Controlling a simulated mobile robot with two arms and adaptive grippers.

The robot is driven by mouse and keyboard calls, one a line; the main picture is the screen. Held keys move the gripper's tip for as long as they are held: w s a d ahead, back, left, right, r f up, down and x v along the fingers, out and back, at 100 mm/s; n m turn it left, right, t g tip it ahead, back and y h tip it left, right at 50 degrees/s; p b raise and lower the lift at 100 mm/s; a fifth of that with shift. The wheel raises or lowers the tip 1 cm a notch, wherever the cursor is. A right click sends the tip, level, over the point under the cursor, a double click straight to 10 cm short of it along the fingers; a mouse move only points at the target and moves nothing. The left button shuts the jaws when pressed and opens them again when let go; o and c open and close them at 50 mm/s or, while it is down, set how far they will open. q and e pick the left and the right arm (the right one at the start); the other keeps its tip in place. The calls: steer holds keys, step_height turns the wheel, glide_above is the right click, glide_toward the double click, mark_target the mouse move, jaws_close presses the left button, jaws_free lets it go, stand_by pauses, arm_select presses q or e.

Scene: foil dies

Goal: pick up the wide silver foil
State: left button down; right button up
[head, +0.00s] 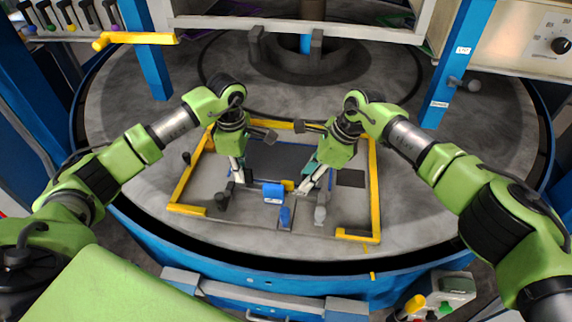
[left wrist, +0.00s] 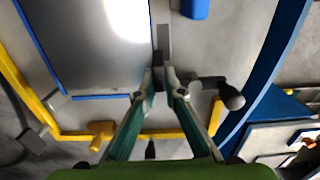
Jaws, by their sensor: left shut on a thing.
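A broad shiny grey sheet with thin blue edging, likely the wide silver foil, fills the upper left of the left wrist view (left wrist: 95,55). In the head view it seems to be the dark grey panel (head: 280,158) between my two grippers, partly hidden by them. My left gripper (head: 238,175) points down beside its left side; in the left wrist view its fingertips (left wrist: 166,78) close on a small dark block near the sheet's edge. Whether that block is joined to the sheet I cannot tell. My right gripper (head: 306,188) is low by the panel's near right corner; its finger gap is unclear.
A yellow corner-marked frame (head: 186,180) surrounds the area on the round grey table (head: 130,110). A blue block (head: 273,193), a smaller blue piece (head: 285,217) and a grey knob (head: 320,214) stand close to the grippers. Blue posts (head: 455,62) rise at both sides.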

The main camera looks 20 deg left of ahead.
steer(key=shift+a+f, duration=0.2)
steer(key=shift+f, duration=0.2)
jaws_close()
steer(key=shift+r, duration=0.1)
